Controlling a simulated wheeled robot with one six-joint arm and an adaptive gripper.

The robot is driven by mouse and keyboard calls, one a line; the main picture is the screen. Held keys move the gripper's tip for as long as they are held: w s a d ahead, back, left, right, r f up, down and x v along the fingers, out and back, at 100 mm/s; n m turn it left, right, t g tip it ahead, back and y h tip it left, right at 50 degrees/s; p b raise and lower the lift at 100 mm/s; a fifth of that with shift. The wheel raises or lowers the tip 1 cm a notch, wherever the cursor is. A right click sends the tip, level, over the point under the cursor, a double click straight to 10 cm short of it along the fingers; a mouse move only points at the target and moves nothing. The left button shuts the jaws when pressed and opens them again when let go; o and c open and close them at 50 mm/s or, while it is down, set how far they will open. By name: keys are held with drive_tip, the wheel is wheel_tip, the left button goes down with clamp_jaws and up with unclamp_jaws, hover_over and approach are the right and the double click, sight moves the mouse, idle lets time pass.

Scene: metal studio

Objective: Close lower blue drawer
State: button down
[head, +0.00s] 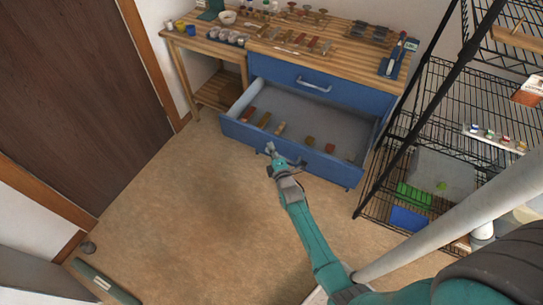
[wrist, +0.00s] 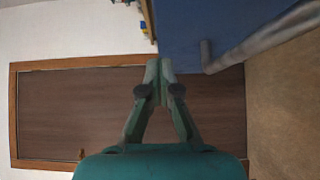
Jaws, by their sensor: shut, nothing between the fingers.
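The lower blue drawer (head: 243,132) of the workbench is pulled well out in the head view. Its grey interior shows with several small blocks lying along the front. My gripper (head: 269,149) is at the outer side of its front panel, left of the panel's middle. In the wrist view my gripper (wrist: 159,66) has its fingertips together and empty, beside the edge of the blue panel (wrist: 195,25). A grey bar handle (wrist: 260,38) runs to the right of the fingers. I cannot tell whether the fingertips touch the panel.
The upper blue drawer (head: 345,95) is shut. The wooden benchtop (head: 262,47) holds cups, jars and tools. A black wire rack (head: 412,150) stands close to the right of the open drawer. The floor (head: 180,210) to the left is clear toward the brown door (head: 75,90).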

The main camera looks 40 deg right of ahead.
drive_tip(key=shift+w+d, duration=0.2)
drive_tip(key=shift+d, duration=0.35)
drive_tip(key=shift+w+d, duration=0.2)
drive_tip(key=shift+d, duration=0.35)
drive_tip(key=shift+d, duration=0.15)
